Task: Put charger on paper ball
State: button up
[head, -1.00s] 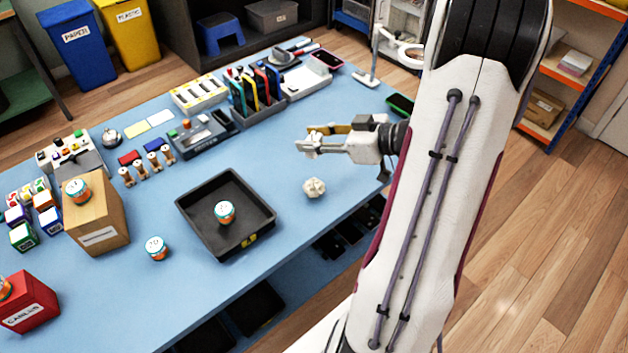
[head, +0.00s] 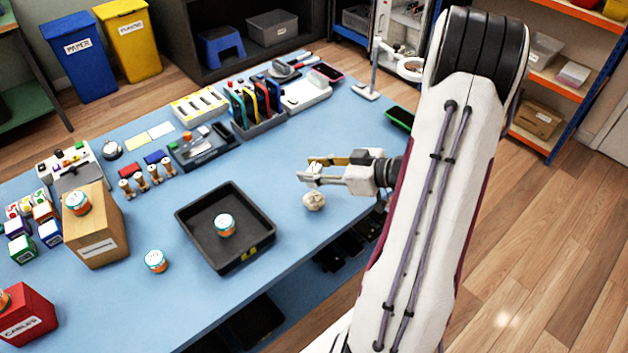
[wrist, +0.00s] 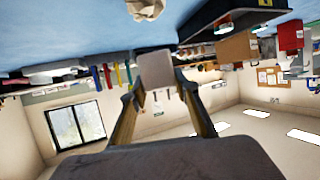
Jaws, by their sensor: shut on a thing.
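My gripper (head: 320,170) is shut on the charger (wrist: 155,70), a small pale block that shows between the two fingertips in the wrist view. In the head view the charger is a small white piece at the fingertips, partly hidden by them. The paper ball (head: 314,201) is a crumpled off-white ball on the blue table, to the right of the black tray. The gripper and charger are just above the ball in the head picture; I cannot tell whether they touch. In the wrist view the paper ball (wrist: 146,8) is cut by the top edge, apart from the charger.
A black tray (head: 257,258) holding a jar (head: 224,225) lies left of the ball. Another jar (head: 156,261) stands farther left, near a cardboard box (head: 97,225). A green-edged phone (head: 400,118) lies near the table's right edge. The blue table (head: 270,165) is clear behind the tray.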

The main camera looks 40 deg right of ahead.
jog(key=shift+f, duration=0.15)
jog(key=shift+f, duration=1.9)
jog(key=shift+f, duration=0.15)
jog(key=o, duration=1.1)
jog(key=shift+s+r, duration=0.1)
jog(key=shift+r, duration=0.1)
jog(key=v, duration=1.1)
jog(key=shift+s+d+r, duration=0.15)
jog(key=shift+s+d, duration=0.05)
jog(key=shift+s, duration=0.1)
